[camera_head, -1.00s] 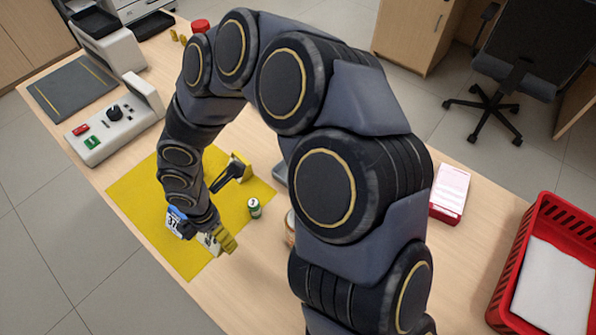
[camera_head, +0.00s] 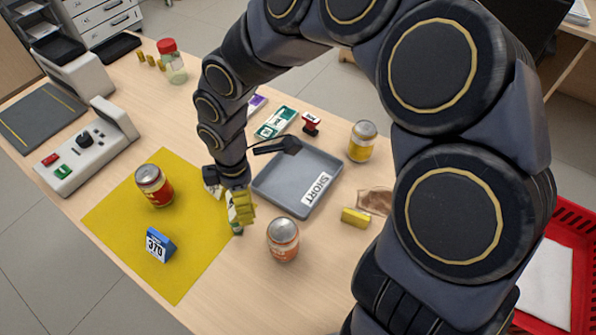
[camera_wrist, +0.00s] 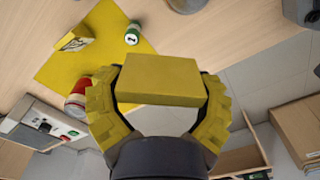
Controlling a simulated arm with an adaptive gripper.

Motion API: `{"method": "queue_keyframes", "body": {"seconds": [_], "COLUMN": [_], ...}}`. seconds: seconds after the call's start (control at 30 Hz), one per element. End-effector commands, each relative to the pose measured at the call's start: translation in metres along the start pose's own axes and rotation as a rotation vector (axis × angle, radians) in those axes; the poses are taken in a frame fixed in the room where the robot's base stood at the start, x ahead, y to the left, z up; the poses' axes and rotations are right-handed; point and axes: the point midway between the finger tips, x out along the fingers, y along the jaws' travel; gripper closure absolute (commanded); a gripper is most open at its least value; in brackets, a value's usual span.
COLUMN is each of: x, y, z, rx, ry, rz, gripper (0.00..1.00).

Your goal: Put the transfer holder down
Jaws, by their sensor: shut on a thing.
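My gripper (camera_head: 241,205) is above the right edge of the yellow mat (camera_head: 185,275). In the wrist view my gripper (camera_wrist: 160,98) is shut on a yellow block with a pale face below it, which I take to be the transfer holder (camera_wrist: 158,72). In the head view my fingers mostly hide it. Its height above the counter is hard to tell. A blue holder with a white 370 card (camera_head: 158,245) stands on the mat. Another yellow piece with dark marks (camera_wrist: 75,40) is on the mat in the wrist view.
A red can (camera_head: 155,186) stands on the mat. A grey SHORT tray (camera_head: 275,188), an orange can (camera_head: 283,240), a yellow block (camera_head: 355,217) and a gold can (camera_head: 362,141) are to the right.

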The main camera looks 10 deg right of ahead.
Motion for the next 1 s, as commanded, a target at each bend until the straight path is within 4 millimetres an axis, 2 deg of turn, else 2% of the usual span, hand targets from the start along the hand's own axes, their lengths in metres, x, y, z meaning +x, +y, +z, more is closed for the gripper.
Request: {"method": "queue_keyframes", "body": {"seconds": [0.03, 0.2, 0.3, 0.5, 0.53, 0.8, 1.0], "x": [0.000, 0.000, 0.001, 0.002, 0.002, 0.043, 0.056], "y": [0.004, 0.009, 0.008, 0.004, 0.003, 0.004, 0.014], "z": [0.021, 0.074, 0.098, 0.133, 0.137, 0.136, 0.136], "rx": [0.118, 0.464, 0.616, 0.838, 0.864, 0.858, 0.856], "ry": [-0.003, -0.001, -0.004, -0.008, -0.008, -0.010, -0.006], "rz": [0.000, 0.007, 0.011, 0.017, 0.018, 0.015, 0.019], "gripper": [0.61, 0.61, 0.61, 0.61, 0.61, 0.61, 0.61]}}
